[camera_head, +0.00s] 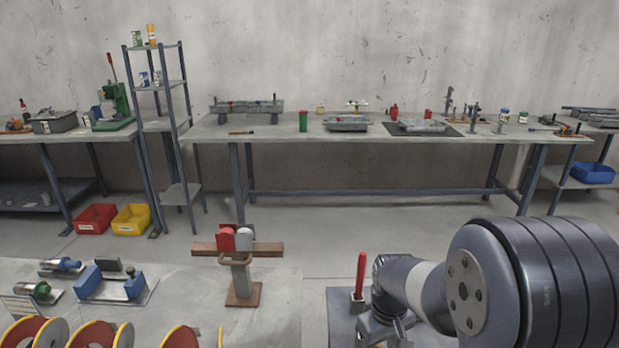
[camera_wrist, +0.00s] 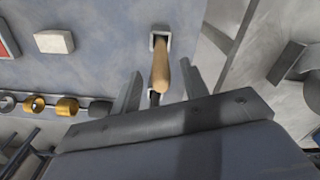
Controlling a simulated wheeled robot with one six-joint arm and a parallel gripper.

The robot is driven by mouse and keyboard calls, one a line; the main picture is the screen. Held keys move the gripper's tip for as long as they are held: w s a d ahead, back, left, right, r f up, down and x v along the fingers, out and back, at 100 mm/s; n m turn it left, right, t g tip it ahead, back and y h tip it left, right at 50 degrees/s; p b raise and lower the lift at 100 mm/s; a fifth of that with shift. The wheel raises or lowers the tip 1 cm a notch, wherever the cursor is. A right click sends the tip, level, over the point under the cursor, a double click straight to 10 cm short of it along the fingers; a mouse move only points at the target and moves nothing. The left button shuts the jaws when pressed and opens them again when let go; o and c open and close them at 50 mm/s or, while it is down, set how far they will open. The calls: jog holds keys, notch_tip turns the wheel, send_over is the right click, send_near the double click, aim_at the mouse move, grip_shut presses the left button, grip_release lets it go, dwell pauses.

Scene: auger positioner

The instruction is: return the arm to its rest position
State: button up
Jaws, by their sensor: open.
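My arm reaches in from the lower right of the head view, and my gripper (camera_head: 385,330) is low at the bottom edge there, partly cut off. In the wrist view my gripper (camera_wrist: 160,70) is open, with its two fingers apart. A wooden handle (camera_wrist: 161,66) shows between the fingers, its upper end at a pale square holder on a blue-grey surface. I cannot tell whether the fingers touch it.
An upright red handle (camera_head: 361,274) stands close left of my arm. A post with a red block (camera_head: 226,238) stands left of it. A long workbench (camera_head: 270,130) with tools runs along the back wall. Red (camera_head: 95,218) and yellow (camera_head: 131,219) bins sit on the floor.

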notch_tip(320, 180, down, 2)
jog(key=shift+f, duration=0.1)
notch_tip(320, 180, up, 2)
jog(key=shift+p, duration=0.95)
jog(key=shift+r+p, duration=0.6)
jog(key=shift+r, duration=0.25)
jog(key=shift+f, duration=0.1)
